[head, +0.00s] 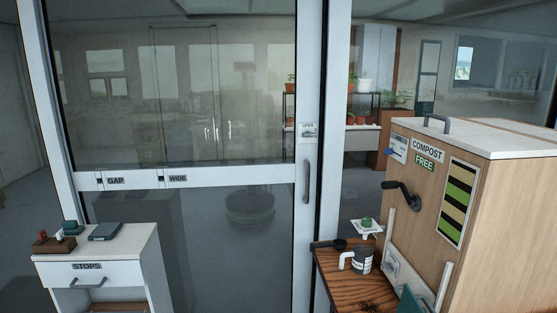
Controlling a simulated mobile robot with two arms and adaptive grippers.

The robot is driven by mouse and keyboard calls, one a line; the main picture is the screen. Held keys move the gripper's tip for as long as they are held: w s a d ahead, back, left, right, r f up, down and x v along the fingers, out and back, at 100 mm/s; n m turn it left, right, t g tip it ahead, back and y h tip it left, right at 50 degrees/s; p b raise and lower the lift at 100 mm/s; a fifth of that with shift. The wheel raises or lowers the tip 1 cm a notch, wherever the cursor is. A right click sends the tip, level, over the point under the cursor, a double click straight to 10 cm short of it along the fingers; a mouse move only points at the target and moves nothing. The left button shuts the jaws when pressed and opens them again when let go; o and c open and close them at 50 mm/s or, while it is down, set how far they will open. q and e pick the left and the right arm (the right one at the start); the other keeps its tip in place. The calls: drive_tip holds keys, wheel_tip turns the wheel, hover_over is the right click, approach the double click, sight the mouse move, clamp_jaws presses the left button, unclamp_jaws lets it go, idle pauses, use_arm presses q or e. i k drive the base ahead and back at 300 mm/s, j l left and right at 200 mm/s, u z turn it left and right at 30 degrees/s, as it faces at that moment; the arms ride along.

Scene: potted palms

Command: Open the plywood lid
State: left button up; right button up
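A plywood compost bin (498,210) labelled "COMPOST FREE" stands at the right of the head view, cut off by the picture's right edge. Its pale lid (490,139) lies flat and closed on top. A grey arched handle (437,121) stands up at the lid's left front part. A black crank handle (402,193) sticks out of the bin's left face. Neither of my grippers is in view, so nothing is seen touching the lid.
A small wooden table (342,279) holding a mug (360,260) and a black scoop (328,244) stands beside the bin. A framed glass sliding door (180,180) fills the middle. A white "STOPS" cabinet (95,250) stands at left.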

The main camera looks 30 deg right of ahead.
sight(486, 142)
drive_tip(key=i+z, duration=0.45)
drive_tip(key=i+j+z, duration=0.2)
drive_tip(key=i+z, duration=0.25)
drive_tip(key=i+j+z, duration=0.45)
drive_tip(key=l, duration=0.1)
